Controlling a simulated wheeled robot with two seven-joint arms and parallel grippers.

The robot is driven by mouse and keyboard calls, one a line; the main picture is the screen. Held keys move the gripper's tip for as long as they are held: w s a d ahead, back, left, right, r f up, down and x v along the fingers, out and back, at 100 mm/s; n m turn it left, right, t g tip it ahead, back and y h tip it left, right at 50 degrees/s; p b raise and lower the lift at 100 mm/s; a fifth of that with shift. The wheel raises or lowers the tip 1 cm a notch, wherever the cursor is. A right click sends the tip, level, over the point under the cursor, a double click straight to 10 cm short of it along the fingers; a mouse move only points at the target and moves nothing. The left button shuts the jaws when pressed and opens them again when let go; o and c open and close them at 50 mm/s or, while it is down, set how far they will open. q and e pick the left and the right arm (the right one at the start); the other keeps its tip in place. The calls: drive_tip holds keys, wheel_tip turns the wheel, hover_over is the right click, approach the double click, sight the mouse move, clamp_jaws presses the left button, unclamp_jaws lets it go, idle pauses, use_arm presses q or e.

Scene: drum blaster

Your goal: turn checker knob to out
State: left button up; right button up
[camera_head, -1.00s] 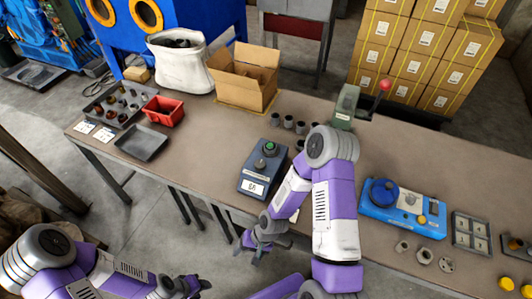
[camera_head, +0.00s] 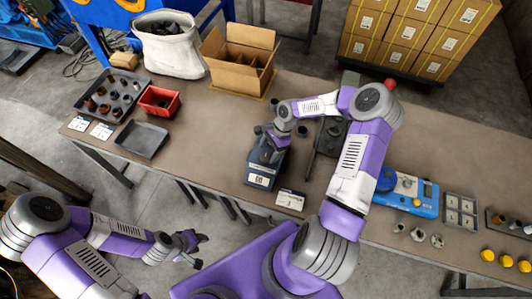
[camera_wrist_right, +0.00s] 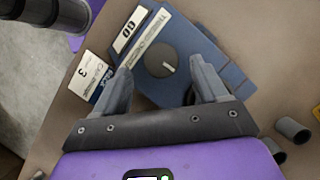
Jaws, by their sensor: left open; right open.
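The checker is a blue-grey box (camera_head: 262,174) on the table with a white label at its near end. In the right wrist view its round dark knob (camera_wrist_right: 160,59) carries a pale pointer mark. A label strip (camera_wrist_right: 145,40) and a white display plate (camera_wrist_right: 130,29) lie beside the knob. My right gripper (camera_wrist_right: 161,68) is open, with the knob showing between its fingertips; I cannot tell whether they touch it. In the head view my right gripper (camera_head: 270,146) covers the checker's top. My left gripper (camera_head: 192,246) is open and empty, off the table's front edge.
A white card (camera_head: 290,199) lies right of the checker. A cardboard box (camera_head: 237,60), red bin (camera_head: 159,100) and grey tray (camera_head: 141,138) stand left. A blue fixture (camera_head: 412,194) sits right. Small grey cylinders (camera_wrist_right: 293,130) lie near the gripper.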

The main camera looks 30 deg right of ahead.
sight(265, 157)
drive_tip(key=shift+x, duration=1.5)
drive_tip(key=c, duration=1)
